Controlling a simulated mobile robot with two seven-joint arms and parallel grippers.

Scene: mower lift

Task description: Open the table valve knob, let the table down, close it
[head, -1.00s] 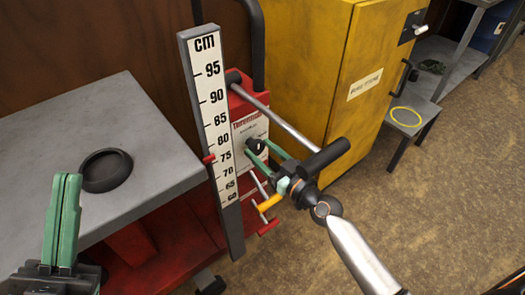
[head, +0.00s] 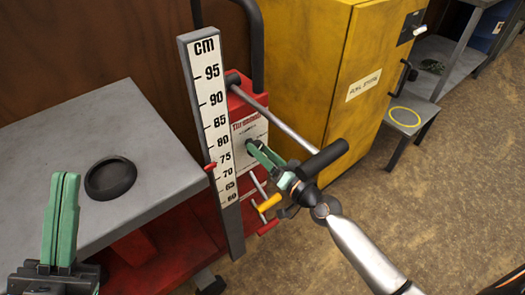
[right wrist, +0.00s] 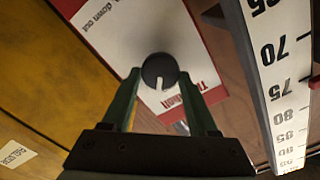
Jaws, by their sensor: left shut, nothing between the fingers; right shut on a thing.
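The black round valve knob (right wrist: 158,66) with a white mark sits on a white panel (right wrist: 118,32) of the red lift unit. My right gripper (right wrist: 158,82) is shut on it, one green finger on each side. In the head view my right gripper (head: 254,148) hides most of the knob. The grey lift table (head: 140,222) is at left, with a red pointer (head: 210,166) beside the cm scale (head: 212,110), roughly in the mid-70s. My left gripper (head: 62,220) is shut and empty, upright in front of the table's near edge.
A black ring-shaped dish (head: 110,178) lies on the table. A metal bar with a black grip (head: 322,158) and a yellow-handled lever (head: 269,202) are close to my right gripper. A yellow cabinet (head: 340,100) stands behind.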

